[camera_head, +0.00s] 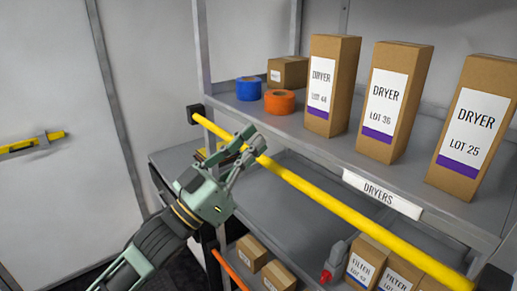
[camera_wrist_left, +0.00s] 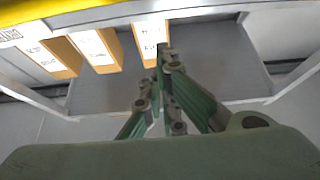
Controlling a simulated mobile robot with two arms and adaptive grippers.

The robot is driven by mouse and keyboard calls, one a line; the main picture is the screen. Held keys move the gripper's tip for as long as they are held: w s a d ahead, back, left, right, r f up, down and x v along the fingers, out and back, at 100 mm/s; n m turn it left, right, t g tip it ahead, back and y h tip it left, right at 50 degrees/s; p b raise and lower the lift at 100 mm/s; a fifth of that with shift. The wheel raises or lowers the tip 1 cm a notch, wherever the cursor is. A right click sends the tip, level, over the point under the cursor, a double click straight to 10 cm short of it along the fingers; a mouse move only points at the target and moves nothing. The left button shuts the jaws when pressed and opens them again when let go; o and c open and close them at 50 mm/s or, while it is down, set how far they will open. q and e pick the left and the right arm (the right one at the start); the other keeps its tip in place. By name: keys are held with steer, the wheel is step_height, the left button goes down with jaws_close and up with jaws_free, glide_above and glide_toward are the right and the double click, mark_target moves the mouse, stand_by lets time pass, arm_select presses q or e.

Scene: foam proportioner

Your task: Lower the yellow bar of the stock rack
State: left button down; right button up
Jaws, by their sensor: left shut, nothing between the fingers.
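The yellow bar (camera_head: 335,209) runs along the front of the stock rack (camera_head: 447,213), just below the edge of the upper shelf. Its left end meets a black bracket (camera_head: 194,114) on the rack post; its right end reaches the lower right of the head view. My left gripper (camera_head: 256,142) is at the left part of the bar, its fingers overlapping the bar in the picture. The fingers are shut with nothing between them; whether they touch the bar is unclear. In the left wrist view the fingers (camera_wrist_left: 167,58) come together, with a yellow strip along the top. My right gripper is not in view.
Tall dryer boxes (camera_head: 391,102), a blue tape roll (camera_head: 248,89) and an orange one (camera_head: 280,102) stand on the upper shelf. Filter boxes (camera_head: 364,263) and a red-and-grey item (camera_head: 336,262) are lower down. A door with a yellow handle (camera_head: 32,144) is at left.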

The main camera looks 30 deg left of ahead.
mark_target(259, 160)
arm_select(q)
steer(key=shift+w+d+f+p, duration=0.15)
steer(key=shift+w+f, duration=0.1)
steer(key=shift+f, duration=0.35)
steer(key=shift+w+d+f+p, duration=0.15)
steer(key=shift+w+f, duration=0.1)
steer(key=shift+f, duration=0.35)
steer(key=shift+w+f+p, duration=0.15)
steer(key=shift+w+f, duration=0.1)
steer(key=shift+f, duration=0.35)
steer(key=shift+f, duration=0.1)
step_height(259, 160, down, 25)
steer(key=b, duration=1.6)
